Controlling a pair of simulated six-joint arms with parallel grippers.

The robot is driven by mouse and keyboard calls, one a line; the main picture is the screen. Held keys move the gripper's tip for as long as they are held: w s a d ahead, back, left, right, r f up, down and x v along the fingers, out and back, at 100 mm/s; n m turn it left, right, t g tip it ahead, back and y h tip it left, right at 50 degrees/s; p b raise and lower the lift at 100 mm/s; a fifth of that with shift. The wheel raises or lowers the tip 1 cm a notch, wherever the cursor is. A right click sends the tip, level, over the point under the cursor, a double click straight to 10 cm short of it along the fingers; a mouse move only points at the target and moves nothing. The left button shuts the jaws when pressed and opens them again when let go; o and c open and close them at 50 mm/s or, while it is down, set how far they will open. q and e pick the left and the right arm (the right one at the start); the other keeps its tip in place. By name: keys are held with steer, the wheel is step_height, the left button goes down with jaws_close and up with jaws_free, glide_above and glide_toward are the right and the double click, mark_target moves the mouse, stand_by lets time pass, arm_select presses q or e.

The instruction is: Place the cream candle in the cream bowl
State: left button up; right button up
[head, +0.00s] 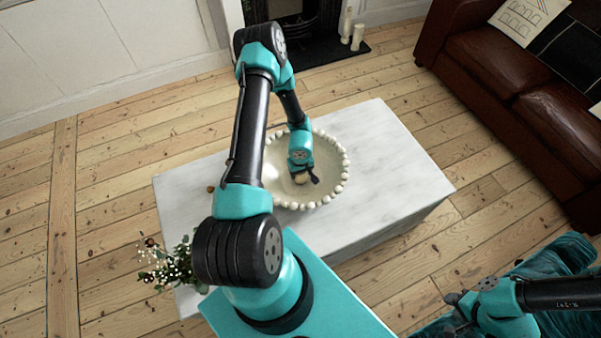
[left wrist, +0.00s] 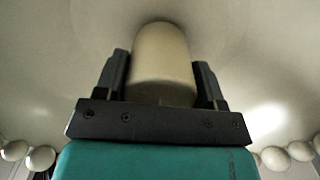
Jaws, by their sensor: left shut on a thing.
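The cream bowl (head: 333,157), with a rim of round beads, stands on the white table. It also fills the left wrist view (left wrist: 50,70). My left gripper (head: 303,177) is down inside the bowl. In the left wrist view my left gripper (left wrist: 160,85) is shut on the cream candle (left wrist: 162,55), with one finger on each side of it. The candle (head: 301,178) is small and partly hidden by the gripper in the head view. I cannot tell whether it touches the bowl's bottom. My right gripper (head: 462,312) is at the lower right, away from the bowl; its finger gap is unclear.
The white marble-like table (head: 390,150) has free room right of the bowl. White flowers (head: 172,262) stand at its front left. A small brown object (head: 210,188) lies left of the bowl. A brown leather sofa (head: 520,80) is at the right.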

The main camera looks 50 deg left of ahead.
arm_select(q)
steer(key=shift+f, duration=0.4)
steer(key=o, duration=1)
steer(key=shift+f, duration=0.1)
step_height(320, 180, up, 12)
steer(key=shift+r, duration=0.15)
stand_by(0.5)
steer(key=s+d+m+h, duration=0.1)
steer(key=d+m, duration=0.3)
steer(key=d, duration=0.3)
steer(key=s+d+r+m+h, duration=0.1)
steer(key=d+m, duration=0.3)
steer(key=d, duration=0.3)
steer(key=s+d+r+m+h, duration=0.1)
steer(key=d+m, duration=0.2)
steer(key=d, duration=0.5)
steer(key=shift+s+d+m+t+h, duration=0.1)
steer(key=shift+s+m+t+h, duration=0.3)
